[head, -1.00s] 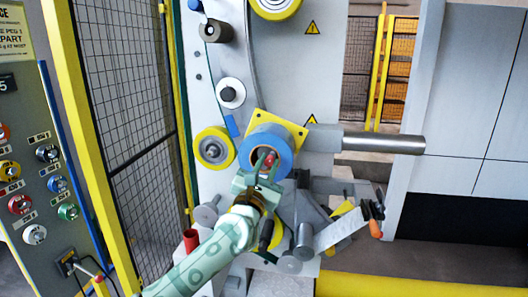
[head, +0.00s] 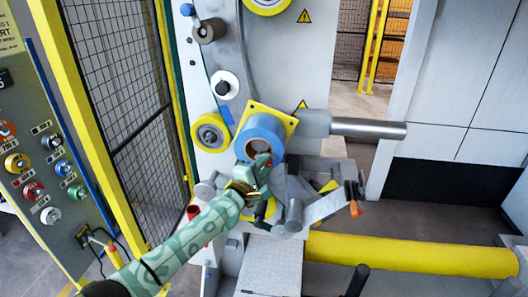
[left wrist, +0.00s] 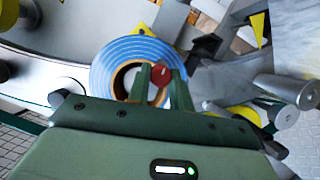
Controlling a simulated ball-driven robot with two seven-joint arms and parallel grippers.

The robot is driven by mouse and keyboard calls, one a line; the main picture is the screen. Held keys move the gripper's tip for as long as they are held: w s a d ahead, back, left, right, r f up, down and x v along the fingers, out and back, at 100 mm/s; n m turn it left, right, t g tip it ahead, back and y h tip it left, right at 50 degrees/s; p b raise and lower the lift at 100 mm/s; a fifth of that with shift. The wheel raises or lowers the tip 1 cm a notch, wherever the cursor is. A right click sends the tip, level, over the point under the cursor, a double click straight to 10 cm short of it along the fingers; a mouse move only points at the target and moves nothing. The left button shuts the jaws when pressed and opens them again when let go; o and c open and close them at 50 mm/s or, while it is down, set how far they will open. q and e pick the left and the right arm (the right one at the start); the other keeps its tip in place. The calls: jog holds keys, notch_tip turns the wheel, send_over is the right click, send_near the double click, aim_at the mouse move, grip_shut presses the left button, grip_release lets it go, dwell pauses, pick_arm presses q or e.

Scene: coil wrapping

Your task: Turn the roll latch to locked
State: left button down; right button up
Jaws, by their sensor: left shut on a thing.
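The roll latch is a small red knob (left wrist: 162,73) at the hollow core of the blue roll (left wrist: 122,62). In the head view the blue roll (head: 264,132) sits in front of a yellow square plate (head: 287,122) on the grey machine. My left gripper (head: 262,163) is at the lower front of the roll's core, its fingers covering most of the knob there. In the left wrist view its two green fingers (left wrist: 161,84) stand on either side of the red knob, shut on it. Whether the latch is locked cannot be told. My right gripper is not in view.
A thick metal bar (head: 368,129) sticks out right of the roll. Below it are metal rollers and an orange-tipped part (head: 354,207). A mesh fence (head: 105,75) and a button panel (head: 35,160) stand left. A yellow rail (head: 410,255) crosses the lower right.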

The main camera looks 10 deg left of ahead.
pick_arm(q)
jog(key=shift+s+a+f+m+g+y+p, duration=0.1)
jog(key=shift+f+m+g+y+p, duration=0.2)
jog(key=shift+m+p, duration=0.8)
jog(key=shift+w+a+f+m+g+y+p, duration=0.15)
jog(key=shift+f+m+g+p, duration=0.25)
jog(key=shift+m+p, duration=0.7)
jog(key=shift+s+d+f+m+g+y+p, duration=0.15)
jog(key=shift+f+m+g+y+p, duration=0.2)
jog(key=shift+m+p, duration=0.7)
jog(key=shift+a+n, duration=0.1)
jog(key=shift+n, duration=0.15)
jog(key=c, duration=1.3)
grip_release()
jog(key=shift+o, duration=0.2)
jog(key=shift+r, duration=0.15)
jog(key=shift+p, duration=0.3)
